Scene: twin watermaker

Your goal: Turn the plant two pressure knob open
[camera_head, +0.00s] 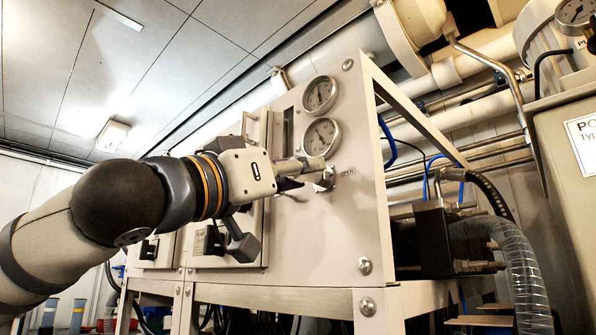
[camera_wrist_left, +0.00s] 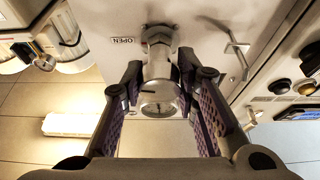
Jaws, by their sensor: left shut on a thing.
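The metal pressure knob (camera_head: 325,181) sticks out of the beige panel (camera_head: 345,235), below two round gauges. In the left wrist view the knob (camera_wrist_left: 159,66) stands between the two purple-padded fingers, and an upside-down "OPEN" label (camera_wrist_left: 122,41) is beside it on the panel. My left gripper (camera_head: 303,175) reaches the knob from the left and is shut on it. The fingers partly cover the knob in the head view, so its exact angle is hard to tell. My right gripper is not in view.
The upper gauge (camera_head: 319,94) and lower gauge (camera_head: 321,136) sit close above the gripper. A black block with a clear ribbed hose (camera_head: 515,270) stands right of the panel. Another cabinet (camera_head: 565,190) is at the far right.

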